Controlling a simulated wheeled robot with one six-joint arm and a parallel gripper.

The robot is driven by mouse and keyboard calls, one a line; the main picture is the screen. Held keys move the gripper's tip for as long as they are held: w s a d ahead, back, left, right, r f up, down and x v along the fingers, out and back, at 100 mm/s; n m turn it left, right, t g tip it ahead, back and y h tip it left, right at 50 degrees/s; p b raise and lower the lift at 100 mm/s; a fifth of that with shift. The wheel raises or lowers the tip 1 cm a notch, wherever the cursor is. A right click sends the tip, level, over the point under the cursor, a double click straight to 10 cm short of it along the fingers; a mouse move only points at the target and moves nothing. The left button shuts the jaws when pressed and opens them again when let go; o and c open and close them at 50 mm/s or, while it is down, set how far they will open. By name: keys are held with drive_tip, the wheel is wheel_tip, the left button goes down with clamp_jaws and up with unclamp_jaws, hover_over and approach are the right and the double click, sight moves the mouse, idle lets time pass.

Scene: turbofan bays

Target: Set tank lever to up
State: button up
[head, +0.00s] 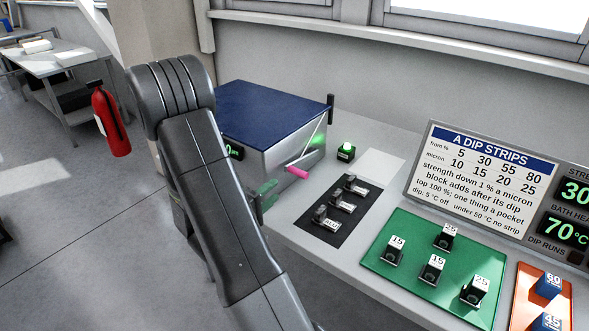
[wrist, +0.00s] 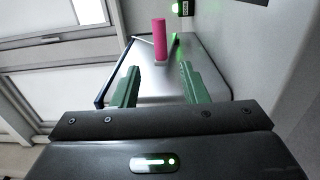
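The tank (head: 270,108) is a metal box with a blue lid, behind my arm in the head view. The tank lever (head: 297,172) has a pink grip and sticks out from the tank's side. I cannot tell its setting for sure. It also shows in the wrist view, where the pink lever (wrist: 159,38) is ahead of my gripper (wrist: 160,85), between the lines of its fingers. My gripper is open, with two green fingers apart and nothing between the tips. In the head view my gripper (head: 264,196) is beside the lever, partly hidden by my arm.
A black panel (head: 325,235) with several small blocks lies right of the tank. A green tray (head: 400,265) and an orange tray (head: 525,300) hold numbered blocks. A small green-lit box (head: 346,152) stands behind. A sign (head: 480,185) stands at the right.

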sight(297, 172)
drive_tip(key=p+x, duration=0.1)
drive_tip(key=x, duration=1.1)
drive_tip(key=shift+d+p, duration=0.1)
drive_tip(key=shift+p, duration=0.3)
clamp_jaws()
